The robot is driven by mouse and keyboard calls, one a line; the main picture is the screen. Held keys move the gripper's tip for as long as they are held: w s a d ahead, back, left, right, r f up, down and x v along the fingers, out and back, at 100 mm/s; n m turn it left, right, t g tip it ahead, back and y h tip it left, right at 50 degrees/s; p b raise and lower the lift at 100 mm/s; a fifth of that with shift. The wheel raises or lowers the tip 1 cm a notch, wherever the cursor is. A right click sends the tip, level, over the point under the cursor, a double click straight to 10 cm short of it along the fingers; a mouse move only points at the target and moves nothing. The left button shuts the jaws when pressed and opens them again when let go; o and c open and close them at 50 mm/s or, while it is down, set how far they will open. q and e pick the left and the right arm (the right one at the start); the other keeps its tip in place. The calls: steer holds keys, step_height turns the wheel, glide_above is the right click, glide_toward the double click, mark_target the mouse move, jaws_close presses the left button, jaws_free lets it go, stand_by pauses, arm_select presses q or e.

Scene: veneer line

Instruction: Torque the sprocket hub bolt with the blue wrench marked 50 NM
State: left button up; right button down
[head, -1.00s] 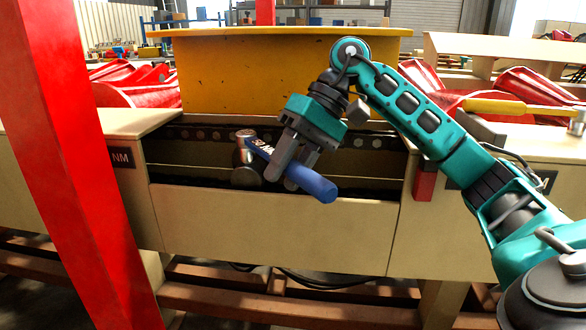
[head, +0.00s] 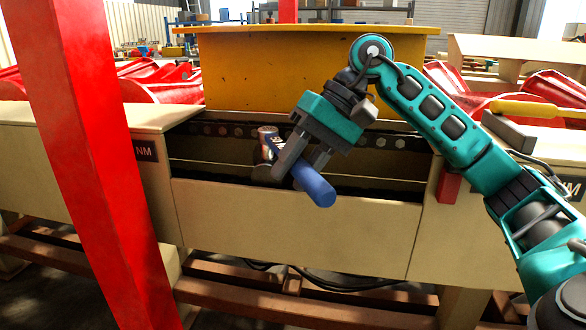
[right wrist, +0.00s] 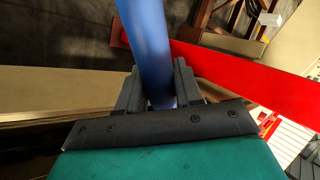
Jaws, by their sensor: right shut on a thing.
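My right gripper (head: 293,168) is shut on the blue handle of the wrench (head: 314,186), inside the long opening of the beige machine. The wrench's metal head (head: 267,138) is at the upper left, over a dark round part (head: 264,172) that looks like the sprocket hub. The bolt is hidden, and I cannot tell how the head sits on it. The handle slants down to the right, its end over the front panel. Its marking is mostly hidden by the fingers. In the right wrist view, the blue handle (right wrist: 147,45) runs between the fingers. My left gripper is out of view.
A red post (head: 95,150) stands in front at the left. A yellow housing (head: 300,75) rises behind the opening. The beige front panel (head: 295,225) bounds it below. A yellow-handled tool (head: 530,108) lies on the right-hand top. Labels ending in NM (head: 146,152) mark the machine.

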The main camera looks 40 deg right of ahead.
steer(key=shift+s+d, duration=0.15)
steer(key=shift+d, duration=0.2)
steer(key=shift+r, duration=0.15)
steer(key=shift+r+p, duration=2.05)
steer(key=shift+r, duration=0.4)
